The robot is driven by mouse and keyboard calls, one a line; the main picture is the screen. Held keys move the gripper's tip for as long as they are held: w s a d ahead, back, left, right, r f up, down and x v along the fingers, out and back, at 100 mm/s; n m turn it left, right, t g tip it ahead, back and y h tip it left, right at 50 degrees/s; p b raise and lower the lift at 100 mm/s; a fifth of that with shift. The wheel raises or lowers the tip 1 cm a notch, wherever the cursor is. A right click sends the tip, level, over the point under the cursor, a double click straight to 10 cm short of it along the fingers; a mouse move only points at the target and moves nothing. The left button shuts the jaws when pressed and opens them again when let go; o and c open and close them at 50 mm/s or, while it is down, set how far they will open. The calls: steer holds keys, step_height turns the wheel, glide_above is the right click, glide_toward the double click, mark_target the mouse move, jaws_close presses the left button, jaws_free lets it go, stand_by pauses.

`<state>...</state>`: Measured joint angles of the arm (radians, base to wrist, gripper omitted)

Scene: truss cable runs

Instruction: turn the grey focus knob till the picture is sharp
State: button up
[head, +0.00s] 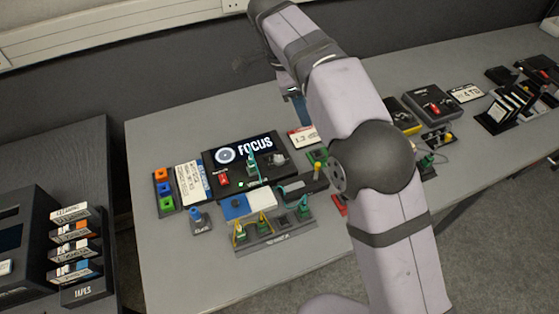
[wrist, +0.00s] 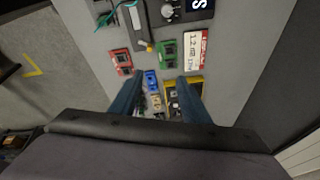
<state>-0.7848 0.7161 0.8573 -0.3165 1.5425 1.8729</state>
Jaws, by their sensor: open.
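The focus unit is a dark box (head: 228,187) with a screen (head: 256,147) showing a round emblem and the white word FOCUS, readable at this size. A grey knob (head: 277,158) sits below the screen's right end. In the wrist view the knob (wrist: 167,11) is at the top edge, beside a cut-off part of the screen (wrist: 203,4). My gripper (wrist: 160,80) is open and empty, its two blue fingers apart above small boards. It is clear of the knob. In the head view my arm hides most of the gripper.
A green cable (head: 251,160) rises in front of the screen. A white label card (wrist: 195,48), a red board (wrist: 121,62) and a green board (wrist: 167,52) lie near my fingers. A tape rack (head: 85,290) stands at left. The table's front left is clear.

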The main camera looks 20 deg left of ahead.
steer(key=s+d+f+n+y, duration=0.1)
steer(key=s+d+f+n, duration=0.1)
steer(key=s+f+n, duration=0.35)
steer(key=n+t+y, duration=0.1)
steer(key=n+y, duration=0.3)
steer(key=n, duration=0.8)
glide_toward(279, 159)
steer(key=shift+a+f+n, duration=0.15)
steer(key=shift+f+n, duration=0.15)
steer(key=shift+n, duration=0.25)
steer(key=shift+w, duration=0.1)
steer(key=shift+p+x, duration=0.85)
steer(key=shift+x, duration=2.75)
